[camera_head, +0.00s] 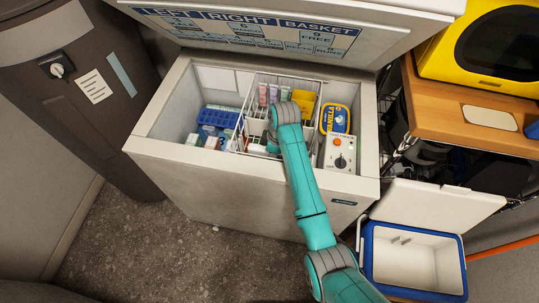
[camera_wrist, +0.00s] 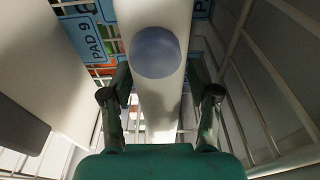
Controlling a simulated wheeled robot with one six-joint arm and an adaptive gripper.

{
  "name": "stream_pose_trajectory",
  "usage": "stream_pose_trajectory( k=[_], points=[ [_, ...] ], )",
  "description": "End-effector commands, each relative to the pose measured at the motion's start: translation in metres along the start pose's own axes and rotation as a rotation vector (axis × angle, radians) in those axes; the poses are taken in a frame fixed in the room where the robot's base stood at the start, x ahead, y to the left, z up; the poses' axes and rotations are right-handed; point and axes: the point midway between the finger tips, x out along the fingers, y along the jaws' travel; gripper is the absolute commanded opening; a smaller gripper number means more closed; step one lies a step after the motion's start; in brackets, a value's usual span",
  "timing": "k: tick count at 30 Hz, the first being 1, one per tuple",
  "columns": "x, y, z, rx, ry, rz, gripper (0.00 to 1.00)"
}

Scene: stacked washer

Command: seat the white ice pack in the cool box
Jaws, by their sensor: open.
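The blue cool box (camera_head: 461,270) stands on the floor at the lower right, its white inside bare apart from small raised parts on the back wall. Its pale lid (camera_head: 438,205) is open. My gripper is down in the freezer's wire basket (camera_head: 252,92), its fingers hidden in the head view. In the wrist view my gripper (camera_wrist: 160,95) is open. A long white body with a round blue-grey cap, apparently the white ice pack (camera_wrist: 155,105), lies between and beyond the fingers. I cannot tell whether they touch it. It is not distinguishable in the head view.
The chest freezer (camera_head: 235,185) is open, with its lid (camera_head: 285,35) raised. It holds a blue tray (camera_head: 217,117), a vanilla tub (camera_head: 335,119) and a control box (camera_head: 341,152).

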Motion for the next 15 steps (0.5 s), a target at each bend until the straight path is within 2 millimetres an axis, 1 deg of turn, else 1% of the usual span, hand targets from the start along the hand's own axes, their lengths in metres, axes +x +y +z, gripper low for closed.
stream_pose_trajectory(
  k=[2, 5, 6, 8, 9, 10, 15],
  points=[
    [-0.0003, 0.0001, -0.0002, 0.000, 0.000, 0.000, 0.60],
    [-0.0003, 0.0001, -0.0003, 0.000, 0.000, 0.000, 0.38],
    [-0.0003, 0.0001, -0.0003, 0.000, 0.000, 0.000, 0.28],
    [-0.0003, 0.0001, -0.0004, 0.000, 0.000, 0.000, 0.13],
    [-0.0002, 0.0001, -0.0004, 0.000, 0.000, 0.000, 0.03],
    [-0.0002, 0.0001, -0.0004, 0.000, 0.000, 0.000, 0.00],
    [-0.0009, 0.0005, -0.0007, -0.001, 0.001, 0.001, 0.00]
  ],
)
